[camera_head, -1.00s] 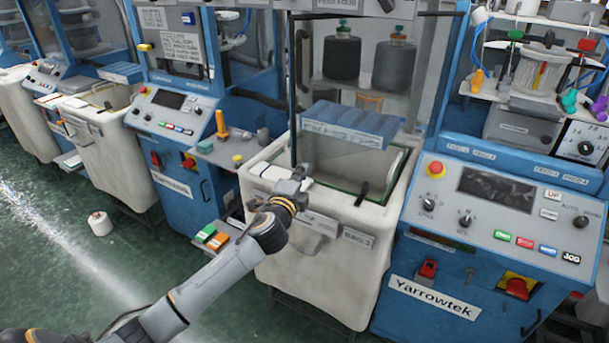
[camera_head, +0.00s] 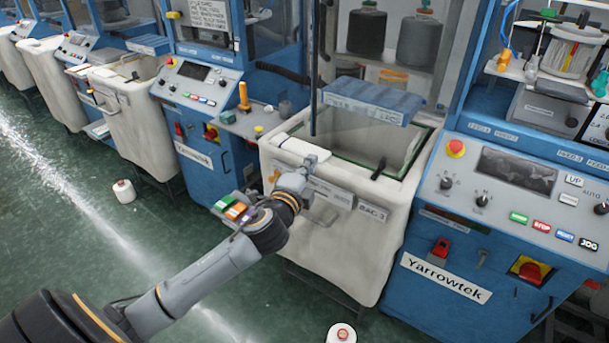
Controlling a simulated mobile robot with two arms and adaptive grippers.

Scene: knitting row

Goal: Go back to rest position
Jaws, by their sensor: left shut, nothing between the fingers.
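My left arm comes in from the lower left. My left gripper (camera_head: 312,160) is at the front rim of the white fabric bin (camera_head: 335,245) in the middle, by a pale flat piece (camera_head: 300,147) on that rim. Its fingers are small in the picture and look closed, with nothing seen between them. I cannot tell whether the gripper touches the bin. My right gripper is not in view.
A blue Yarrowtek machine (camera_head: 440,262) with a control panel stands right of the bin. Another blue machine (camera_head: 200,180) stands left. White yarn cones stand on the green floor, at left (camera_head: 124,191) and bottom (camera_head: 341,333). Open floor lies at lower left.

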